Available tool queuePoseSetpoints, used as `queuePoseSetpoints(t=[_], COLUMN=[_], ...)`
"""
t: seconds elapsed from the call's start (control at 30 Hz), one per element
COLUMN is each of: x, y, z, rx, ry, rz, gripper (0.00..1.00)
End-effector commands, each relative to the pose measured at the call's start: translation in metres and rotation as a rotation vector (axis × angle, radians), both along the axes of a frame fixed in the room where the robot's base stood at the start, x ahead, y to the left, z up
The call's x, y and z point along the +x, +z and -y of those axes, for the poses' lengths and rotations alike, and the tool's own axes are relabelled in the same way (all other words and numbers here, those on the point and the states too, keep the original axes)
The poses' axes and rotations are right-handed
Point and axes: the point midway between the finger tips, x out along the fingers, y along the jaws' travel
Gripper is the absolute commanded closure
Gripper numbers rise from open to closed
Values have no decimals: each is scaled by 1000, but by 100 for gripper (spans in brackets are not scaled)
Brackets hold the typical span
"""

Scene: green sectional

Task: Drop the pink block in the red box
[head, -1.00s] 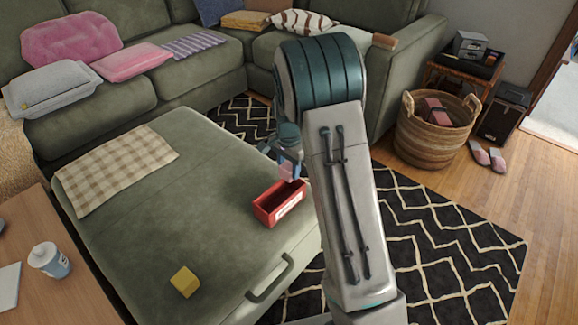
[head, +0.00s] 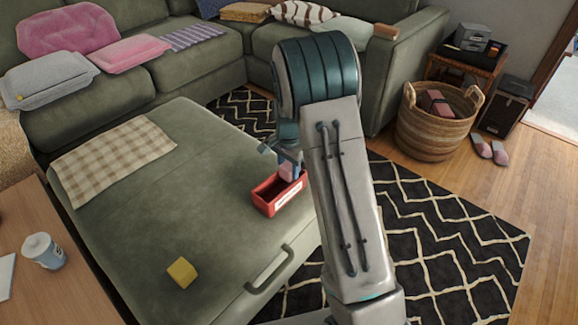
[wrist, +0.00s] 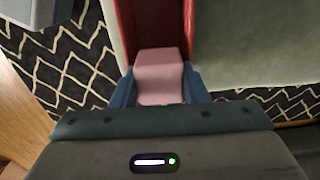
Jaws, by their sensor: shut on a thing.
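The pink block (head: 287,171) is held between the fingers of my gripper (head: 284,160), above the back right part of the red box. In the wrist view the block (wrist: 160,78) sits between the blue fingertips (wrist: 160,90), with the box's red walls beyond it. The red box (head: 271,205) stands on the green ottoman near its right edge, with a white label on its front. The gripper is shut on the block. The exact height of the block over the box rim is hard to tell.
A wicker basket (head: 432,125) stands on the floor at the right.

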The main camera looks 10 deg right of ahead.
Motion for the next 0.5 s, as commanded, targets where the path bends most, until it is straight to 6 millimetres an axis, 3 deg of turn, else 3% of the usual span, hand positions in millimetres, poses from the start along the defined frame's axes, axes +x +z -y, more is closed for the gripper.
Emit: queuePoseSetpoints(t=[0.2,0.23,0.3,0.5], x=[-1,-1,-1,-2], y=[-4,-4,-4,-5], z=[0,0,0,1], rx=[-1,-1,0,-1], ry=[0,0,0,-1], rz=[-4,-4,-6,-8], gripper=[82,51,34,34])
